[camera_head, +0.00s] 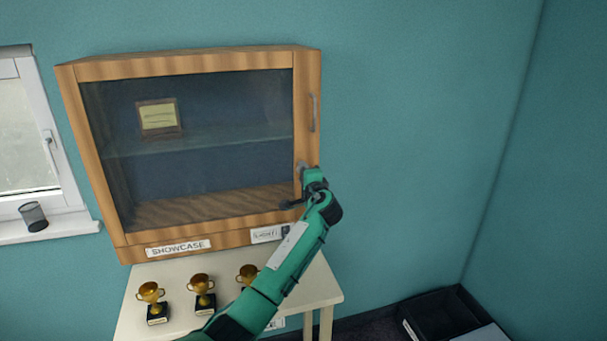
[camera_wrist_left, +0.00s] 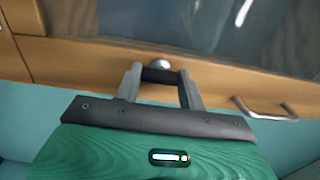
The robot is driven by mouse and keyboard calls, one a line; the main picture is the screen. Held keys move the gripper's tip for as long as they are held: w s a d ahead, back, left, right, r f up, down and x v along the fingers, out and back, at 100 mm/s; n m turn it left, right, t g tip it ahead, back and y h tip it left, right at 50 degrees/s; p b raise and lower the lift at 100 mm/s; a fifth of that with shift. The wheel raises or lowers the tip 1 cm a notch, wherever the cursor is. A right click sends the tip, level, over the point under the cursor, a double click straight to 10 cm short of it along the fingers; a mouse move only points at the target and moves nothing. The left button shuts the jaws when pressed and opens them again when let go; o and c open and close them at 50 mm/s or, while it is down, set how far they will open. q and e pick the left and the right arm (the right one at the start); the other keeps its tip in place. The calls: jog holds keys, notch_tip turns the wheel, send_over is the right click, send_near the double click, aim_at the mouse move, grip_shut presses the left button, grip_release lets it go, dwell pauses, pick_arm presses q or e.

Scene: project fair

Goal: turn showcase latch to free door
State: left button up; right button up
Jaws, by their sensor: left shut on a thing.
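The showcase (camera_head: 187,68) is a wooden cabinet with a glass door (camera_head: 210,165), which looks shut. A vertical metal door handle (camera_head: 313,112) is on its right side; the handle also shows in the wrist view (camera_wrist_left: 266,112). The latch (camera_head: 301,167) is low on the right side of the frame, mostly hidden by my gripper. In the wrist view, the latch has a silver pivot (camera_wrist_left: 160,64) and a dark grip part (camera_wrist_left: 161,76). My left gripper (camera_wrist_left: 160,83) is shut on that dark part, one finger on each side. My right gripper is not in view.
A cream table (camera_head: 133,310) below holds small gold trophies (camera_head: 151,293). A framed plaque (camera_head: 158,116) is inside the showcase. A window (camera_head: 28,130) is at left, with a dark cup (camera_head: 33,216) on its sill. A black box (camera_head: 440,312) is at lower right.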

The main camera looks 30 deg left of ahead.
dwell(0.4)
pick_arm(q)
jog(key=o, duration=1)
jog(key=shift+w+d, duration=0.1)
jog(key=shift+b+v, duration=2.55)
jog(key=shift+v, duration=4.4)
